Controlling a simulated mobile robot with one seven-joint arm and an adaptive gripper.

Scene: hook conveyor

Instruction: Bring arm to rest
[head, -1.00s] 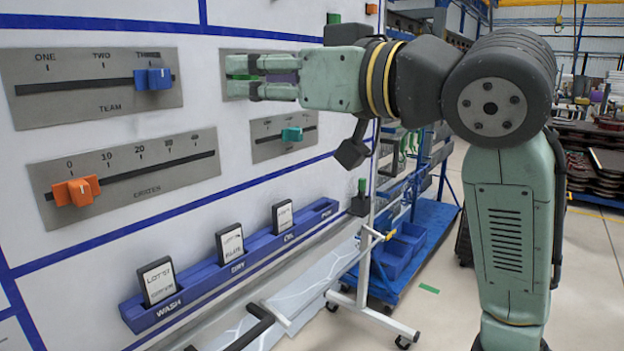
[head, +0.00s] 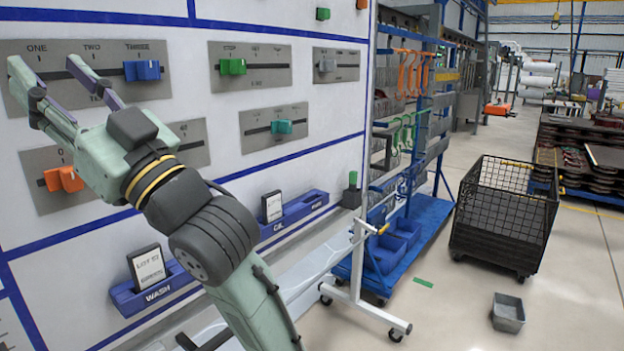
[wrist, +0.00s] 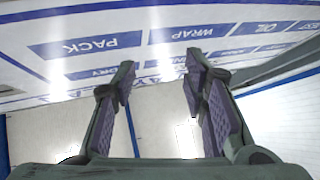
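My gripper (head: 70,88) is in front of the white board (head: 190,70) at the upper left of the head view. Its two fingers are spread with nothing between them. In the wrist view my gripper (wrist: 160,95) is also open and empty, with bare surface between the purple pads. My arm reaches up from the bottom middle and bends toward the left. The fingers overlap the TEAM slider panel (head: 20,95) in the picture; whether they touch it I cannot tell.
The board carries a blue slider (head: 142,70), a green one (head: 232,66), a teal one (head: 281,127) and an orange one (head: 64,179). Blue card holders (head: 300,208) run below. A white wheeled stand (head: 345,280), black mesh cart (head: 503,215) and grey bin (head: 508,312) stand right, with open floor between.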

